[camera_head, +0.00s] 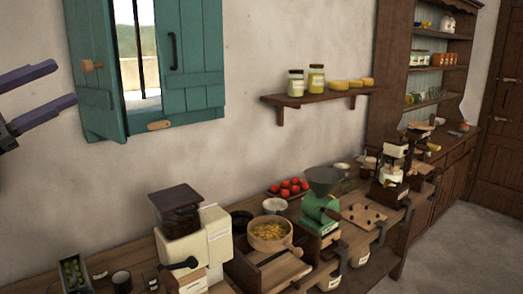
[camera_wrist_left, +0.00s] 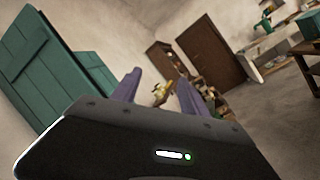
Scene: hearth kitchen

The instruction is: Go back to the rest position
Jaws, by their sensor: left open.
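My left gripper (camera_head: 62,92) is at the left edge of the head view, raised in front of the wall and left of the teal shutters. Its two purple fingers are apart with nothing between them. In the left wrist view the fingers of my left gripper (camera_wrist_left: 157,92) also stand apart, and only distant furniture shows between them. My right gripper is not in either view.
Teal window shutters (camera_head: 190,57) stand partly open close to the left gripper. Below, a wooden counter (camera_head: 136,273) holds a cream grinder (camera_head: 187,245), a green grinder (camera_head: 319,212) and a bowl of yellow pieces (camera_head: 269,233). A wall shelf (camera_head: 318,96) holds jars. A door (camera_wrist_left: 210,55) is far off.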

